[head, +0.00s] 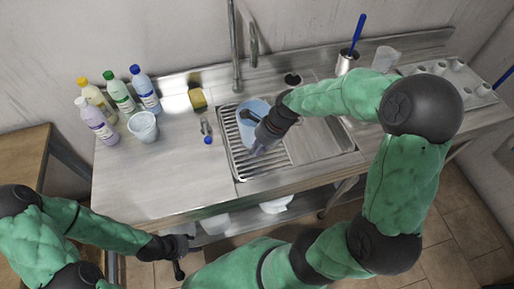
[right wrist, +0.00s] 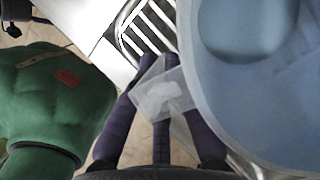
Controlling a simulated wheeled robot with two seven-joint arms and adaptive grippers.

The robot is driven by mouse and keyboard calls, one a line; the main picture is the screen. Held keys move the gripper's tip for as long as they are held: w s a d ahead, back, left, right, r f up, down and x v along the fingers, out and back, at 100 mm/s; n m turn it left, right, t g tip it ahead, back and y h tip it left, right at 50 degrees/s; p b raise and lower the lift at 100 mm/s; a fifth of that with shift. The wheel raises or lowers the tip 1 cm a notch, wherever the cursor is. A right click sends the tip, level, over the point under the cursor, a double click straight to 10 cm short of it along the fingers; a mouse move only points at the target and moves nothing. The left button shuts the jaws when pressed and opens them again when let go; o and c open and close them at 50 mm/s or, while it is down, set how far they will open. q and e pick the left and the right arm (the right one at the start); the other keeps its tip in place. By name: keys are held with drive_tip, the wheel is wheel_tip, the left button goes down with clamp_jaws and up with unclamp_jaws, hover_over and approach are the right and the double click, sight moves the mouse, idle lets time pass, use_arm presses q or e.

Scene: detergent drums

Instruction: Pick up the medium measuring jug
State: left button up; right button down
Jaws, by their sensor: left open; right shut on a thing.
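A light-blue jug (head: 252,108) stands at the drainer of the sink unit; it fills the right of the right wrist view (right wrist: 255,80). I take it for the medium measuring jug. My right gripper (head: 260,147) is at its near side. In the right wrist view, its purple fingers (right wrist: 160,95) are shut on a pale translucent piece, which looks like the jug's handle. I cannot tell whether the jug is clear of the drainer. My left gripper (head: 184,257) is open and empty, low in front of the counter.
Another translucent jug (head: 143,127) stands left, beside several detergent bottles (head: 121,92). A clear jug (head: 385,59) and a steel pot with a blue brush (head: 346,61) stand at the back right. A yellow sponge (head: 197,98) is near the tap (head: 236,50). The counter's front left is clear.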

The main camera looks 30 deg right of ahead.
drive_tip(key=shift+r, duration=0.6)
drive_tip(key=s+a+r+p, duration=0.5)
drive_tip(key=s+r, duration=0.5)
drive_tip(key=s, duration=0.2)
drive_tip(key=shift+s+a+r+p, duration=0.15)
drive_tip(key=shift+a+p, duration=0.15)
drive_tip(key=shift+a, duration=0.2)
drive_tip(key=shift+s, duration=0.1)
